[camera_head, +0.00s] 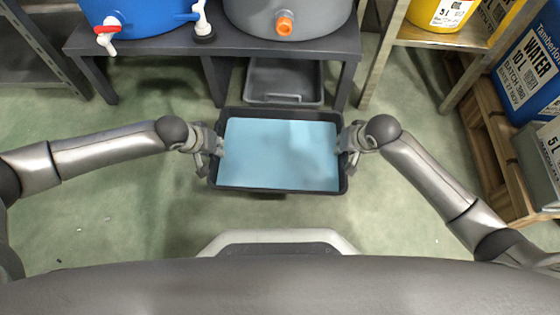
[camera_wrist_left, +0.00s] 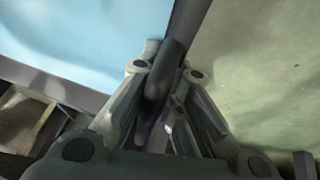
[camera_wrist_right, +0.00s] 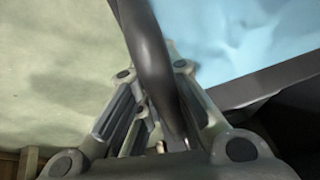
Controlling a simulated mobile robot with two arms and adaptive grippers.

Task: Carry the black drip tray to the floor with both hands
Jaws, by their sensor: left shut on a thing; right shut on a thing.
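The black drip tray (camera_head: 280,190) is in the middle of the head view and is filled with light blue liquid (camera_head: 280,155). It looks about level and is held in front of the bench. My left gripper (camera_head: 216,150) is shut on the tray's left rim; in the left wrist view the fingers (camera_wrist_left: 165,95) close around a dark bar of it. My right gripper (camera_head: 345,150) is shut on the right rim, and the right wrist view shows its fingers (camera_wrist_right: 155,100) around a dark bar. The tray's height above the floor is hard to tell.
A dark bench (camera_head: 150,42) with a blue drum (camera_head: 145,12) and a grey drum (camera_head: 290,15) stands behind. Another dark tray (camera_head: 285,80) lies under it. A wooden pallet (camera_head: 490,150) with containers is at the right. The green floor (camera_head: 110,210) is clear on both sides.

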